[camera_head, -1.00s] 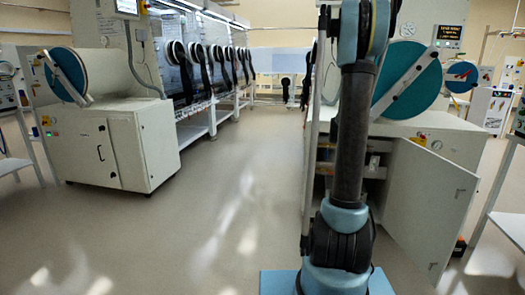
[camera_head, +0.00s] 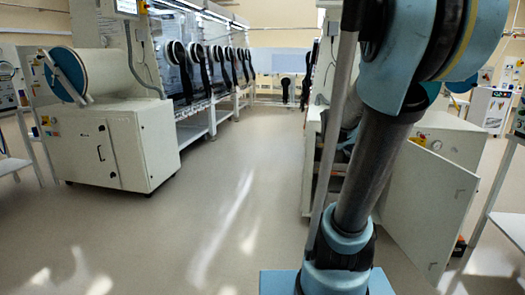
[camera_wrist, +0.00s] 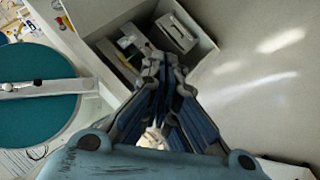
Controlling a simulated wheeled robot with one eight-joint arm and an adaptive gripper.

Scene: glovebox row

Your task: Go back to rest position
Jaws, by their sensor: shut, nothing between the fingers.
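My gripper (camera_wrist: 160,72) shows in the wrist view with its blue-and-grey fingers together and no object between them. It points toward an open compartment (camera_wrist: 205,48) of a white cabinet, which holds some small boxes and items. I cannot tell how far the fingertips are from it. In the head view my arm rises at the right and leans to the right; the gripper is out of sight there.
A cabinet door (camera_head: 428,210) stands open at the right. A white cabinet with a round teal hatch (camera_head: 66,75) stands at the left. A glovebox row (camera_head: 205,70) runs back. The floor (camera_head: 220,200) between is clear. In the wrist view, a teal round hatch (camera_wrist: 35,115) is at the left.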

